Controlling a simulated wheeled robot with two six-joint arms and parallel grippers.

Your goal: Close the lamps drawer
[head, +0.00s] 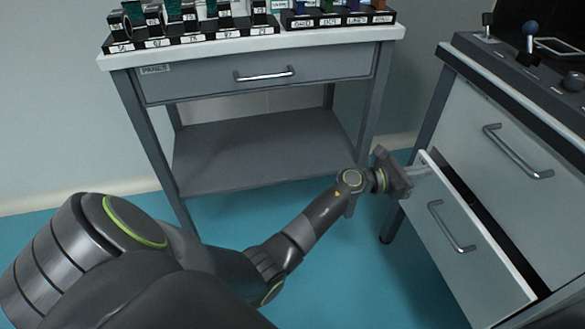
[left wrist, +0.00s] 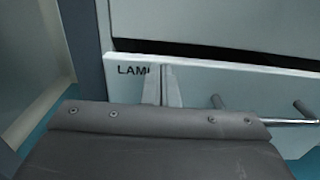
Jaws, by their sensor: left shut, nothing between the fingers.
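The lamps drawer (head: 463,237) is the lower drawer of the cabinet at the right of the head view. It stands slightly open, with a dark gap behind its top edge. In the left wrist view its white front (left wrist: 235,88) shows the partly covered letters "LAM" and a bar handle. My left gripper (head: 418,170) is at the upper left part of the drawer front, left of the handle (head: 452,227). Its fingers (left wrist: 163,86) are shut and empty, with the tips at the front beside the label. Whether they touch it I cannot tell. My right gripper is not in view.
The upper drawer (head: 500,145) of the same cabinet looks shut. A grey table (head: 262,78) with a drawer, a lower shelf and racks of optical parts stands at the back left. Blue floor (head: 335,270) is open between the table and the cabinet.

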